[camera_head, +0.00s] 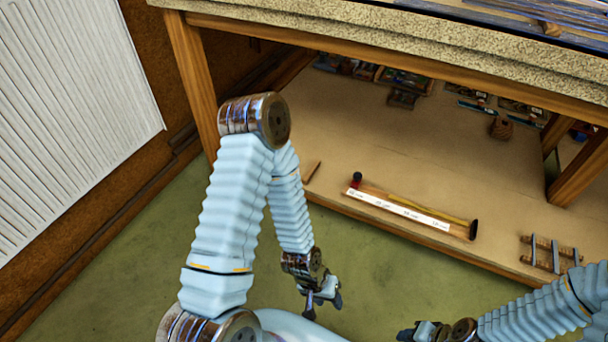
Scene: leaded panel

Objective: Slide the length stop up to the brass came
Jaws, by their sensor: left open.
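A wooden measuring board with a white printed scale (398,210) lies on the low shelf under the bench. A yellow brass-coloured strip (425,213), apparently the came, lies along its far side. A dark block with a red part (356,181) sits at the board's left end and a black upright piece (474,229) at its right end. I cannot tell which is the length stop. My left gripper (323,303) is open and empty, in front of the shelf and apart from the board. My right gripper (405,334) is partly cut off at the bottom edge; its jaws are unclear.
The thick bench top (400,47) overhangs the low shelf (330,125), with a wooden leg (192,75) at left. A small wooden rack with grey bars (548,254) lies to the right. Several tools lie at the shelf's back. A white ribbed panel (70,110) stands left.

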